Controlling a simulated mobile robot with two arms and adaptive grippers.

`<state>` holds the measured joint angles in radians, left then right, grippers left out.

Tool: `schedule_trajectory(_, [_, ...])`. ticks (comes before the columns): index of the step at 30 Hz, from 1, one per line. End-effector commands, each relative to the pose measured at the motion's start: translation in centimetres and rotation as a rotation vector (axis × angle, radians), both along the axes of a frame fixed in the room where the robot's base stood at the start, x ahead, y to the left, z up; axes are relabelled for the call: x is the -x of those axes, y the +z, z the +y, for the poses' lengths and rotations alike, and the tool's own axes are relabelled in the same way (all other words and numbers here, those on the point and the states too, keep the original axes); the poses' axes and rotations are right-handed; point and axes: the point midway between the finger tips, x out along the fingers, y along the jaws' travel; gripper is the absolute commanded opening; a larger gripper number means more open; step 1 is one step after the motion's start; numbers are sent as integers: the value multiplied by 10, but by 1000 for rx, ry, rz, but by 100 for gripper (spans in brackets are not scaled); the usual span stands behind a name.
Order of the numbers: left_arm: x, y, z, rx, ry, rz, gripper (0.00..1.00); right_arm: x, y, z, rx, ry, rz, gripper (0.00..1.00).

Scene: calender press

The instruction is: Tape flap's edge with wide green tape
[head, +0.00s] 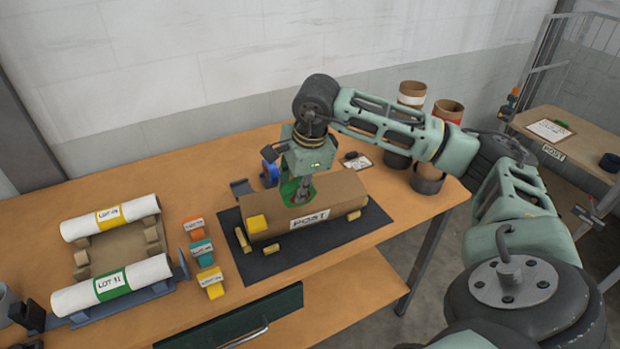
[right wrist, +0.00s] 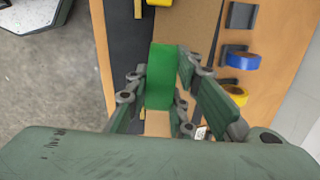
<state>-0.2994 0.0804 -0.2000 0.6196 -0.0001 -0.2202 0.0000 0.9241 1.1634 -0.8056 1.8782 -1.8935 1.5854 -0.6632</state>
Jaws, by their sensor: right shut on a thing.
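A brown cardboard box (head: 345,190) with a POST label lies on a dark mat (head: 265,268) on the table. The box (right wrist: 186,22) runs away beneath the tape there. I cannot tell whether the tape touches the box, and the flap's edge is hard to make out. My left gripper is not in view.
A blue tape roll (right wrist: 242,61) and a yellow tape roll (right wrist: 235,96) stand beside the mat. Yellow blocks (head: 257,224) sit around the box. White lot rolls (head: 110,216) lie on the left. Cardboard tubes (head: 399,135) stand behind, right of the box.

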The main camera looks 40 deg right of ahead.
Motion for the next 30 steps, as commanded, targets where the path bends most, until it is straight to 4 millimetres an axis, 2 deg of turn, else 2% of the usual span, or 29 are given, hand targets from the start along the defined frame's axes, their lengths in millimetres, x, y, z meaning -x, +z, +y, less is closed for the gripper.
schedule_trajectory(14, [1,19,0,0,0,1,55,-16,3,46,-1,1,-2,0])
schedule_trajectory(16, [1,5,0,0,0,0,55,-18,-12,45,1,-2,-1,0])
schedule_trajectory(21, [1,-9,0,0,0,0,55,-21,-25,44,0,-2,-1,0])
schedule_trajectory(30, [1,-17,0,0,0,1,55,-24,-33,43,-1,-1,-1,0])
